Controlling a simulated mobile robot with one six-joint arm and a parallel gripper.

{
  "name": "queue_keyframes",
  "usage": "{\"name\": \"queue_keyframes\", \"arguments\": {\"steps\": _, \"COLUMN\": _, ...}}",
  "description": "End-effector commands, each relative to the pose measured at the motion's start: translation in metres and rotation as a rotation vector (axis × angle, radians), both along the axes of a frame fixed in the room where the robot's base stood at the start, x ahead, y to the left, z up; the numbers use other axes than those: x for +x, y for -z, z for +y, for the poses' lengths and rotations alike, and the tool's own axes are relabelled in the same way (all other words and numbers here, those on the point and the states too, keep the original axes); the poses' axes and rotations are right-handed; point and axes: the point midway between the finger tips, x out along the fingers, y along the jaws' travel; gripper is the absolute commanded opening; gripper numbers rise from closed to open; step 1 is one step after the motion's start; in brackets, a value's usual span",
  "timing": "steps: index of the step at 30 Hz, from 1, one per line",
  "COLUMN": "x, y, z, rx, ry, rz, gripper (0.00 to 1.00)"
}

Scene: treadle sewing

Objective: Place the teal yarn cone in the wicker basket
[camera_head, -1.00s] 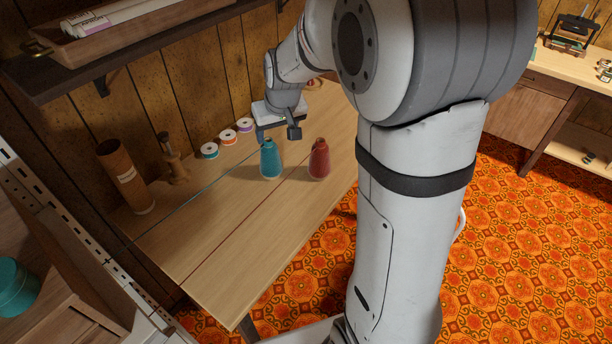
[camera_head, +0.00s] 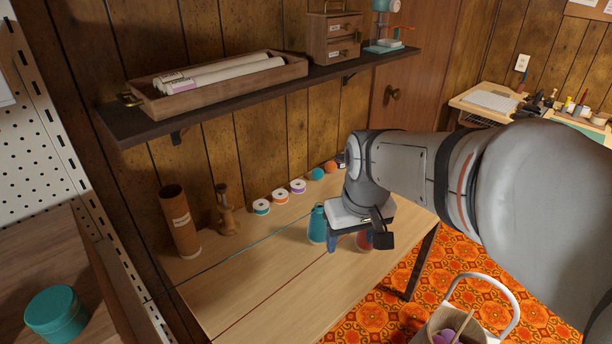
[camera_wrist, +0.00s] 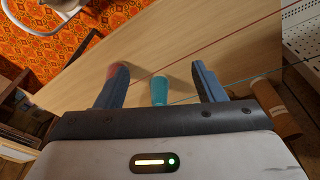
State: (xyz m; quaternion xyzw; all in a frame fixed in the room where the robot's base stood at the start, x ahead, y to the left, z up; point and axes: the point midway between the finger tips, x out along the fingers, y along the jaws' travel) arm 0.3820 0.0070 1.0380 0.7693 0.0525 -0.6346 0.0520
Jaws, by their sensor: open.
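The teal yarn cone (camera_head: 317,225) stands upright on the wooden table (camera_head: 250,285), just left of my gripper (camera_head: 352,241). In the wrist view the teal cone (camera_wrist: 159,90) shows between the two spread blue fingers of my gripper (camera_wrist: 160,86), nearer the left one. My gripper is open and holds nothing. I cannot tell whether the fingers are level with the cone. A red yarn cone (camera_head: 364,240) is partly hidden behind my gripper. A tan container that may be the wicker basket (camera_head: 424,335), with something purple inside, is cut off at the bottom right.
Several thread spools (camera_head: 280,197) line the back of the table. A cardboard tube (camera_head: 180,222) and a wooden stand (camera_head: 227,212) are at its left. A shelf (camera_head: 230,105) with a tray of rolls overhangs it. The front left of the tabletop is clear.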

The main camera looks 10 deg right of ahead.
Motion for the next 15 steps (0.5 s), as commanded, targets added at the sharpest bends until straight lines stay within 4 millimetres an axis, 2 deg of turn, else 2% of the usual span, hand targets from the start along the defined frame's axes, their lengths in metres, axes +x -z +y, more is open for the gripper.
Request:
{"name": "queue_keyframes", "arguments": {"steps": 1, "x": 0.022, "y": 0.0, "z": 0.0, "rx": -0.002, "ry": -0.031, "rz": 0.011, "gripper": 0.63}}
{"name": "queue_keyframes", "arguments": {"steps": 8, "x": 0.113, "y": 0.01, "z": 0.002, "rx": -0.01, "ry": -0.192, "rz": 0.039, "gripper": 0.63}}
{"name": "queue_keyframes", "arguments": {"steps": 15, "x": 0.2, "y": 0.044, "z": 0.004, "rx": -0.014, "ry": -0.357, "rz": 0.06, "gripper": 0.63}}
